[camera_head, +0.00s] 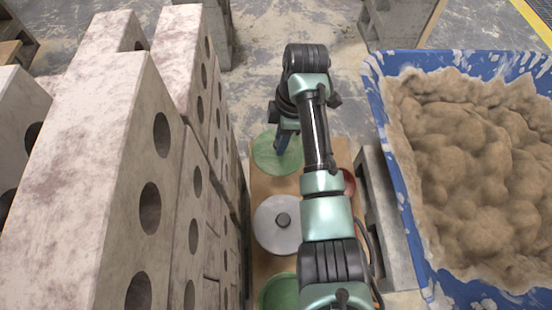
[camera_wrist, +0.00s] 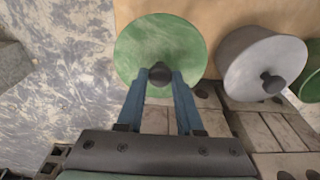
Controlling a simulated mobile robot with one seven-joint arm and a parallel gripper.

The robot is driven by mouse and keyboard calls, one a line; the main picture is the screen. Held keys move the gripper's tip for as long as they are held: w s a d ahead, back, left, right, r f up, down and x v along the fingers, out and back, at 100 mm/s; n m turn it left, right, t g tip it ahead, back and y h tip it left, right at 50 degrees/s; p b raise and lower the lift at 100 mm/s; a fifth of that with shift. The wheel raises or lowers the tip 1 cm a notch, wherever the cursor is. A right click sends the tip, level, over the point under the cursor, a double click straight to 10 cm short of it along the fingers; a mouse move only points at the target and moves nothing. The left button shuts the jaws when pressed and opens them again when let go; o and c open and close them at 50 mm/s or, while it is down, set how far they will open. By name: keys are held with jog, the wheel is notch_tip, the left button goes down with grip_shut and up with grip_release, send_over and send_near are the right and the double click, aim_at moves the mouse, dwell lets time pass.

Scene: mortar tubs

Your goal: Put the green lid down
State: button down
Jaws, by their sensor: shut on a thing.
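The green lid (camera_wrist: 135,48) is a round disc with a dark knob (camera_wrist: 161,73). The blue fingers of my gripper (camera_wrist: 160,82) are shut on this knob from both sides in the wrist view. In the head view, the lid (camera_head: 265,157) shows at the far end of the wooden board (camera_head: 262,184), partly hidden by my gripper (camera_head: 283,143). The lid overlaps the board's edge in the wrist view. I cannot tell whether its underside touches anything.
A grey lidded pot (camera_head: 270,238) stands on the board, with another green round thing (camera_head: 278,291) nearer and a red one (camera_head: 349,183) partly behind my arm. Pale blocks with holes (camera_head: 100,150) rise at left. A blue tub (camera_head: 399,200) of mortar stands at right.

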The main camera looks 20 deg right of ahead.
aim_at(288, 150)
notch_tip(288, 150, down, 8)
jog(key=b, duration=0.3)
jog(key=shift+r, duration=0.15)
jog(key=shift+f, duration=0.2)
jog(key=c, duration=0.6)
grip_release()
jog(key=shift+o, duration=0.2)
jog(key=shift+r, duration=0.15)
jog(key=r+p, duration=0.2)
jog(key=r, duration=0.2)
jog(key=d+r+p, duration=0.1)
jog(key=r, duration=0.3)
jog(key=d+r+p, duration=0.1)
jog(key=r+p, duration=0.1)
jog(key=r, duration=0.2)
jog(key=shift+s+p, duration=0.2)
jog(key=shift+p, duration=0.15)
jog(key=shift+a, duration=0.1)
